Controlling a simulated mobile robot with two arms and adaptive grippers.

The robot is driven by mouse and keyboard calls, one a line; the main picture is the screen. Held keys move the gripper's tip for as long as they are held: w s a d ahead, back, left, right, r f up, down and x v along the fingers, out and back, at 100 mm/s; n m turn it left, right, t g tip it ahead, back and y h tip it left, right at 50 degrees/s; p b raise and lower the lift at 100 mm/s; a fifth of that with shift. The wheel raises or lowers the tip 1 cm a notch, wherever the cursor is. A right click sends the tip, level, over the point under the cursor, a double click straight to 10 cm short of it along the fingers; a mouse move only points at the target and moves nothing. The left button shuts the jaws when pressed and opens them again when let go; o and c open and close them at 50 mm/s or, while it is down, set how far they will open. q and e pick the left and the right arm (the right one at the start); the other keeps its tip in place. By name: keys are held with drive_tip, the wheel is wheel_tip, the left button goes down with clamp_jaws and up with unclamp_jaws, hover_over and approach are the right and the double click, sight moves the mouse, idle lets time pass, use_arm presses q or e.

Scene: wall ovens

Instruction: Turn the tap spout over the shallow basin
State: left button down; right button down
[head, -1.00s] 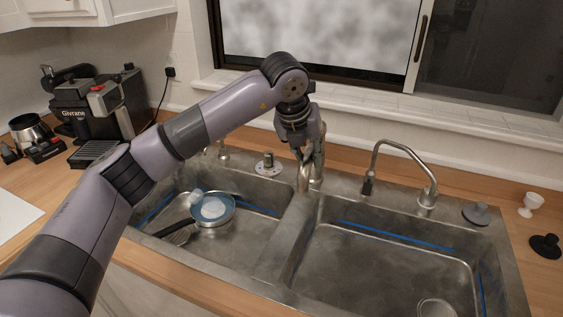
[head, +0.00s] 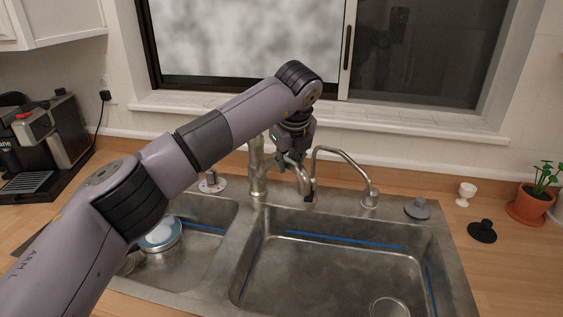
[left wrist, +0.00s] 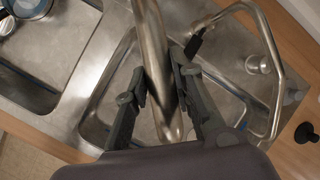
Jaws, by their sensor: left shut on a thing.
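The metal tap stands behind the sink, its thick upright body (head: 257,170) near the divider. Its spout (head: 302,178) reaches right, towards the back of the right basin (head: 340,268). My left gripper (head: 289,160) is shut on the spout. In the left wrist view the spout (left wrist: 152,35) runs between the two fingers of the gripper (left wrist: 158,84), and its end hangs over the right basin. The left basin (head: 190,275) is partly hidden by my left arm. I cannot tell for sure which basin is shallower. My right gripper is out of view.
A thin curved second tap (head: 345,157) stands close right of the spout. A pan (head: 160,237) lies in the left basin. A grey stopper (head: 417,208), black stopper (head: 482,231), white cup (head: 466,194) and potted plant (head: 530,204) are at right.

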use_arm(q)
drive_tip(key=shift+w, duration=0.1)
idle(0.3)
drive_tip(key=c, duration=1.4)
unclamp_jaws()
drive_tip(key=shift+a, duration=0.1)
drive_tip(key=shift+o, duration=0.2)
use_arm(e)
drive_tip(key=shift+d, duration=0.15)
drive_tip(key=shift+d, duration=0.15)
use_arm(q)
drive_tip(key=v, duration=1.2)
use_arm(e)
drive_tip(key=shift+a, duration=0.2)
